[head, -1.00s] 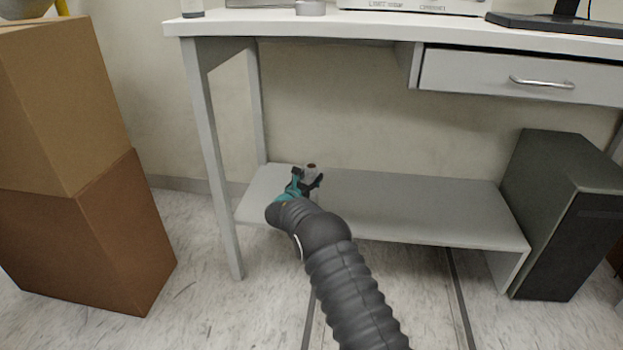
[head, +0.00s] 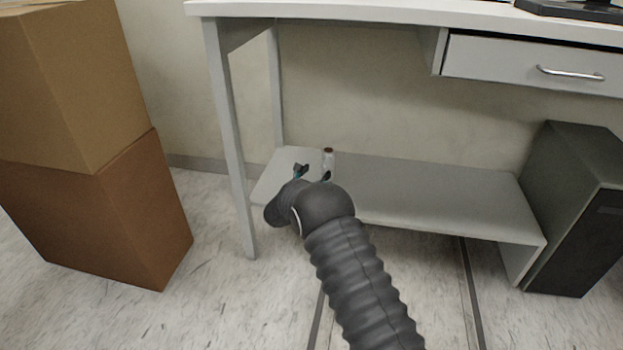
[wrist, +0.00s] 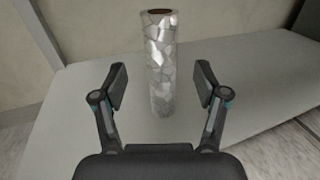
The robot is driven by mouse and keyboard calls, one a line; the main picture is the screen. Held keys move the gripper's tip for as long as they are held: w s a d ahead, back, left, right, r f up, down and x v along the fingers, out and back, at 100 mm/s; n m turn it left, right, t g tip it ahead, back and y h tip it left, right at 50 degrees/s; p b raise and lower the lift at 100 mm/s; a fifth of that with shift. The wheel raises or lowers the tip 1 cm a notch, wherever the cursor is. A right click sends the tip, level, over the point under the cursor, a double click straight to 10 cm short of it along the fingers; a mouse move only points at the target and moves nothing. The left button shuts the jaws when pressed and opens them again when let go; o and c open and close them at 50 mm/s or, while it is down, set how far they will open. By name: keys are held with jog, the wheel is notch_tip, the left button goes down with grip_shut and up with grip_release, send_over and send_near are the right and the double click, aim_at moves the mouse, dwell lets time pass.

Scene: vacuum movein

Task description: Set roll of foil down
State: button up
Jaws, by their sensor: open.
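The roll of foil (wrist: 160,62) is a silvery, patterned cylinder with a dark brown opening at its top. It stands upright on the grey lower shelf (wrist: 72,122) of the desk. In the head view the roll (head: 328,159) shows small, near the shelf's left end. My gripper (wrist: 160,88) is open, with one finger on each side of the roll's lower part and a gap to it on both sides. In the head view my gripper (head: 312,174) is just in front of the roll, partly hidden by my wrist.
Two stacked cardboard boxes (head: 100,215) stand on the floor at left. The desk leg (head: 231,150) is close left of my arm. A dark computer case (head: 570,215) stands right of the shelf. The shelf's middle and right are bare. The drawer (head: 530,68) is shut.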

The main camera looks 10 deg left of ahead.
jog(key=s+d+r+m+g+h, duration=0.1)
jog(key=s+d+r+m+g, duration=0.2)
jog(key=s+d+r+m, duration=0.5)
jog(key=s+d+r+m+g+h, duration=0.1)
jog(key=s+d+r+m+g, duration=0.4)
jog(key=d, duration=0.6)
jog(key=s+d+r+m+g+h, duration=0.15)
jog(key=s+d+r+m, duration=0.25)
jog(key=s+d+r, duration=0.4)
jog(key=s+d+r+m+g+y, duration=0.1)
jog(key=s+d+m+g+y, duration=0.15)
jog(key=s, duration=0.55)
jog(key=s+d+r+m+g+y, duration=0.15)
jog(key=s+d+m, duration=0.25)
jog(key=s, duration=0.4)
jog(key=s+a+f+m+t+y, duration=0.1)
jog(key=s+m+y, duration=0.4)
jog(key=s, duration=1.1)
jog(key=a+m+t, duration=0.1)
jog(key=a+m, duration=0.1)
jog(key=m, duration=0.1)
jog(key=shift+s+a+f+y, duration=0.15)
jog(key=shift+s+f+y, duration=0.05)
jog(key=shift+s+y, duration=0.2)
jog(key=shift+r+m, duration=0.1)
jog(key=shift+m, duration=0.15)
